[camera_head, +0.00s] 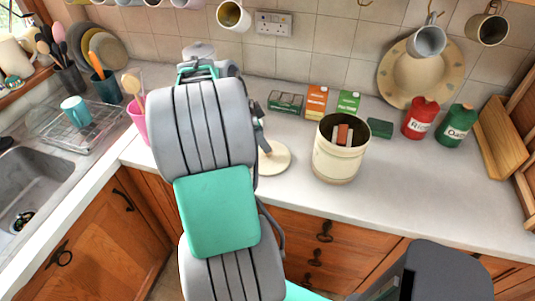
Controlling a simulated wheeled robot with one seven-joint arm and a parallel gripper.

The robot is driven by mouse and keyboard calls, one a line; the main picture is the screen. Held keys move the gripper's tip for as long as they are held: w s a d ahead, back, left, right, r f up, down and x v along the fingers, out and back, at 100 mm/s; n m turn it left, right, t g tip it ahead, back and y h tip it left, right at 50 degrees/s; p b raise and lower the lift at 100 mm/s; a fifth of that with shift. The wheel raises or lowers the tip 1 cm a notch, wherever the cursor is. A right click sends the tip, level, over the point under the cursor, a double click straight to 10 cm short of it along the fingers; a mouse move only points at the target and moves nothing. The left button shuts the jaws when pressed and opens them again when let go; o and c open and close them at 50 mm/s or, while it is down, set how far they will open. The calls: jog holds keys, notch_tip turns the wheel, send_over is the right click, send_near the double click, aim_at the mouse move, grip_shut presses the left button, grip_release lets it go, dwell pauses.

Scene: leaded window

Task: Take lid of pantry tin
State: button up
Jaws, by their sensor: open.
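The pantry tin (332,166) is a cream round tin standing on the counter without a lid on it. Small brown, red and pale boxes show inside it. A flat cream disc, which looks like its lid (277,161), lies on the counter to the left of the tin. My gripper (266,146) is dark and mostly hidden behind my arm. It is open at the left part of the disc, and nothing shows held in it. I cannot tell whether it touches the disc.
Small boxes (316,102) stand behind the tin, and a green block (380,128) lies to its right. Red (420,118) and green (457,126) canisters stand further right. A pink holder (139,120) is left of my arm. Counter in front of the canisters is clear.

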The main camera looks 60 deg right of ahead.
jog(key=p+x, duration=0.1)
jog(key=x, duration=0.4)
jog(key=shift+w+a+f, duration=0.15)
jog(key=shift+w+f, duration=0.05)
jog(key=shift+c, duration=0.4)
grip_shut()
